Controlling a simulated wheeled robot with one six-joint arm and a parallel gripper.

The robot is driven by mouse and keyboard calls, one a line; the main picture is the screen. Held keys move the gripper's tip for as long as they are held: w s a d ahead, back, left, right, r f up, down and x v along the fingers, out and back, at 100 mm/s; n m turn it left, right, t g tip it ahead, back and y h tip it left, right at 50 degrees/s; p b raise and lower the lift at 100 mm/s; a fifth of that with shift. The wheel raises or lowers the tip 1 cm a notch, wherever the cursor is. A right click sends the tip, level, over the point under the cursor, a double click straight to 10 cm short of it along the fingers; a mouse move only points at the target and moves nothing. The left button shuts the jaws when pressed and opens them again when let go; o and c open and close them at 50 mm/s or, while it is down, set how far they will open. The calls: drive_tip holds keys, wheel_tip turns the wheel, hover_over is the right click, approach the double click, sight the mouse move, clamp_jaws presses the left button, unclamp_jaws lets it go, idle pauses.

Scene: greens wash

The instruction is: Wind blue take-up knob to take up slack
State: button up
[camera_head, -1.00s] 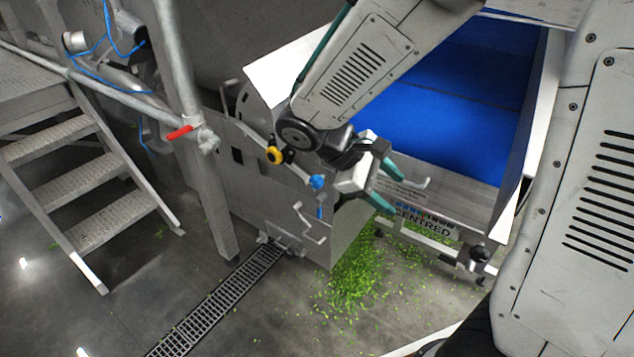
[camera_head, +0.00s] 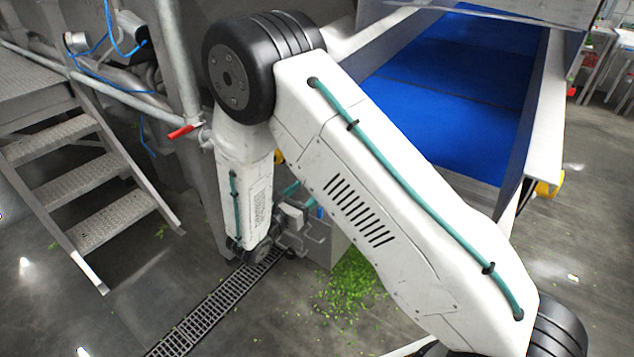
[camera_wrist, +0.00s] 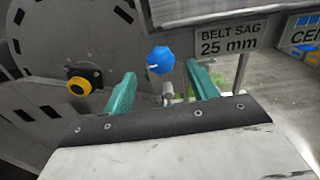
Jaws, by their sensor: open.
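The blue take-up knob (camera_wrist: 160,60) is faceted with a pale mark on its face. In the wrist view it lies between the two teal fingertips of my gripper (camera_wrist: 161,70), with a visible gap on either side. My gripper is open and empty, pointed at the knob; how far the tips are from it in depth is unclear. In the head view my arm hides the knob, and only part of my gripper (camera_head: 294,196) shows by the machine's side panel.
The blue belt (camera_head: 450,90) lies behind my arm. Metal steps (camera_head: 80,180), a floor drain (camera_head: 215,310) and scattered greens (camera_head: 350,285) are around.

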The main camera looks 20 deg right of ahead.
drive_tip(key=x, duration=0.6)
drive_tip(key=c, duration=1)
